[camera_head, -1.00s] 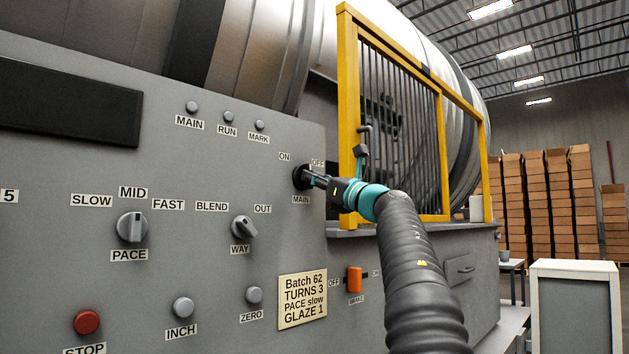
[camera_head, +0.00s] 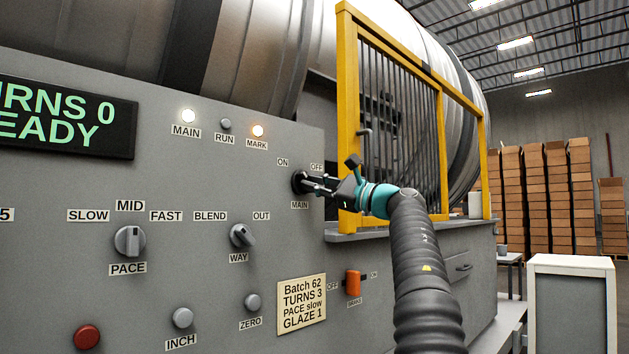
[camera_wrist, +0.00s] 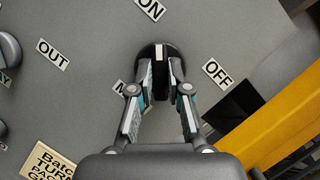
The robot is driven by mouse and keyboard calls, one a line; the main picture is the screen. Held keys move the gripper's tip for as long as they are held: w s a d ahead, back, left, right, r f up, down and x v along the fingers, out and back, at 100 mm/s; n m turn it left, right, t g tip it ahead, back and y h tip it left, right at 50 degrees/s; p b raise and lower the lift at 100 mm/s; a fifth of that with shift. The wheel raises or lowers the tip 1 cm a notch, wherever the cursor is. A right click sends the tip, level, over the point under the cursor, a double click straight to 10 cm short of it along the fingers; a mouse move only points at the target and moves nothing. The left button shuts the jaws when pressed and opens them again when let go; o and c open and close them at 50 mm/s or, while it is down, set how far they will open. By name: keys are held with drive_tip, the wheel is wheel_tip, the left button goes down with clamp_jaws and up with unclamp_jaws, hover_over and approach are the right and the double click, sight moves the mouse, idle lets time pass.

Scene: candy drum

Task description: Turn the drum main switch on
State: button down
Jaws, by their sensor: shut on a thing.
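The main switch (camera_head: 299,182) is a black rotary knob on the grey panel, between the ON and OFF labels above it and the MAIN label below. My gripper (camera_head: 312,184) is shut on its handle. In the wrist view the switch (camera_wrist: 158,52) sits between my fingertips (camera_wrist: 159,75), and its pale mark points towards the ON label (camera_wrist: 150,8). The RUN lamp (camera_head: 225,124) is dark. The display (camera_head: 65,118) shows green text ending in "RNS 0" and "EADY".
A yellow guard gate (camera_head: 348,120) with bars stands just right of the switch. The PACE knob (camera_head: 130,240), WAY knob (camera_head: 242,236) and orange brake switch (camera_head: 353,282) lie around it on the panel. A batch card (camera_head: 301,303) is below.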

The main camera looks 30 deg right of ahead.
idle(0.5)
drive_tip(key=c, duration=1.1)
unclamp_jaws()
drive_tip(key=v, duration=1.2)
drive_tip(key=shift+d, duration=0.1)
